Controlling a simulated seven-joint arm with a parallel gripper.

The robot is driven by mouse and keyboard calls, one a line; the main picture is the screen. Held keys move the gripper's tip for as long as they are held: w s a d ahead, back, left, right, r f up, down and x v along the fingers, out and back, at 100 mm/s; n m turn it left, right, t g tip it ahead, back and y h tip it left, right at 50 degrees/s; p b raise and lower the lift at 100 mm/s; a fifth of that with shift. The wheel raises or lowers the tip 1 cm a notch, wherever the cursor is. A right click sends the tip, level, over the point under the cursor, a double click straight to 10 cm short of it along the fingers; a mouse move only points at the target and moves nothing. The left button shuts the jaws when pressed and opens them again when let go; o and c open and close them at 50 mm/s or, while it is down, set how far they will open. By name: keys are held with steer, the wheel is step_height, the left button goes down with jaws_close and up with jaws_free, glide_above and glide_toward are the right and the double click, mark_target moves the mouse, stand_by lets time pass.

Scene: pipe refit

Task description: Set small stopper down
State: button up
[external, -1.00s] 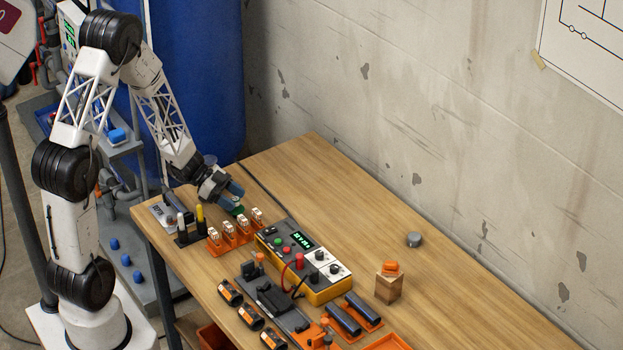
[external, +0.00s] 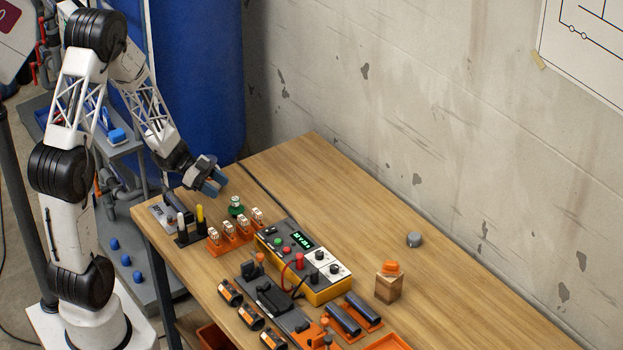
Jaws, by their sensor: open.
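A small green piece with a pale top (external: 236,206) stands upright on the wooden table, behind the row of orange holders; it looks like the small stopper, though it is too small to be sure. My gripper (external: 214,185) is open and empty, with blue fingers. It is above the table's far left part, up and to the left of the green piece and apart from it.
Orange holders with white-topped pieces (external: 229,234) and a black stand with a yellow pen (external: 200,215) are close by. A yellow meter (external: 312,262), a wooden block with an orange top (external: 389,286) and a grey cylinder (external: 414,240) stand farther right. The table's back is clear.

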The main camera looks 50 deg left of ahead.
steer(key=v, duration=0.6)
steer(key=shift+r, duration=0.1)
stand_by(0.9)
steer(key=w+d+r+n+t+y, duration=0.2)
steer(key=w+r+n+t+y, duration=0.15)
steer(key=w+r+y, duration=0.45)
steer(key=s+d+r+n+y, duration=0.3)
steer(key=s+r+y, duration=0.15)
steer(key=r, duration=0.55)
steer(key=s+d+r+n+g+h, duration=0.1)
steer(key=s+d+r+n+g, duration=0.1)
steer(key=s+d, duration=0.6)
steer(key=s+d+r+n+g, duration=0.3)
steer(key=s+d+g, duration=0.2)
steer(key=s, duration=1.1)
steer(key=d, duration=0.3)
steer(key=shift+s+d+h, duration=0.3)
steer(key=shift+d+h, duration=0.05)
steer(key=shift+d, duration=0.05)
